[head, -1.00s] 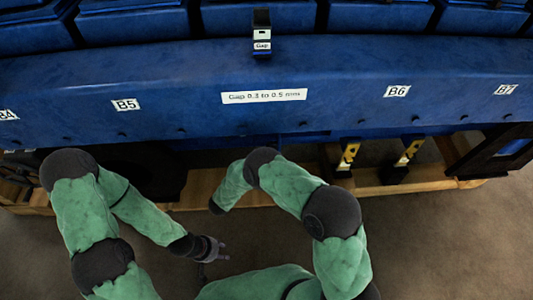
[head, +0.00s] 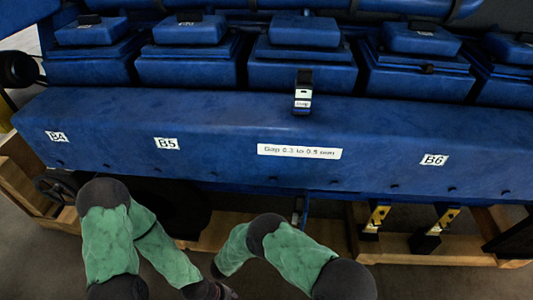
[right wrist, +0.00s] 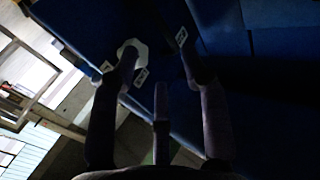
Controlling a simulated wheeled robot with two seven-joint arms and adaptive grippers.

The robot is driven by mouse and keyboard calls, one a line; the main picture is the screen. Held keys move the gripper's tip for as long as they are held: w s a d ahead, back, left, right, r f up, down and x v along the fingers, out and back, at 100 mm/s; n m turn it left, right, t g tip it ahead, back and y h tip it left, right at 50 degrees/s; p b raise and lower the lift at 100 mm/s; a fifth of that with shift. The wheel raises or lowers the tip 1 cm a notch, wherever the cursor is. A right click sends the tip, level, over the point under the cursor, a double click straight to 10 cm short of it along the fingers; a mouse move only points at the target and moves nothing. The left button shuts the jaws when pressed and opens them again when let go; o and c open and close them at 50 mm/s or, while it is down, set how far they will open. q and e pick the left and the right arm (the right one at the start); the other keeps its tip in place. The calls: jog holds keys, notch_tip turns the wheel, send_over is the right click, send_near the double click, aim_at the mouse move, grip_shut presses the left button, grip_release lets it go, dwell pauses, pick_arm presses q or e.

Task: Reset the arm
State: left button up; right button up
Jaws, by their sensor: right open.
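My left arm comes in at the lower left of the head view. Its gripper (head: 220,291) is cut off by the bottom edge, so its fingers do not show clearly. My right arm bends at a dark joint (head: 265,228), and its forearm slopes down to the left; its gripper cannot be made out there. In the dim right wrist view my right gripper (right wrist: 158,50) is open, with its dark fingers spread. A pale many-sided patch (right wrist: 138,47) shows behind the left finger; I cannot tell what it is or whether they touch.
The long blue engine ledge (head: 220,115) carries labels B4, B5, B6 and a gap label (head: 299,151). A small dark device (head: 303,92) stands on it. Blue covered boxes (head: 302,75) line the back. Below are wooden beams (head: 420,252) and two yellow-black marked posts (head: 375,220).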

jog(key=w+d+f+n+y+p, duration=0.1)
jog(key=w+d+f+n+y, duration=0.2)
jog(key=w+f+y, duration=0.25)
jog(key=s+d+f+n+g+y+p, duration=0.1)
jog(key=s+f+n+g+y+p, duration=0.15)
jog(key=s+f+y, duration=0.3)
jog(key=s+r+n+g+y, duration=0.2)
jog(key=s+g+y, duration=0.4)
jog(key=s, duration=1.6)
jog(key=g+p, duration=0.1)
jog(key=g, duration=0.1)
jog(key=shift+s+r+g+y, duration=0.25)
jog(key=shift+r+g+y, duration=0.1)
jog(key=shift+r+y, duration=0.05)
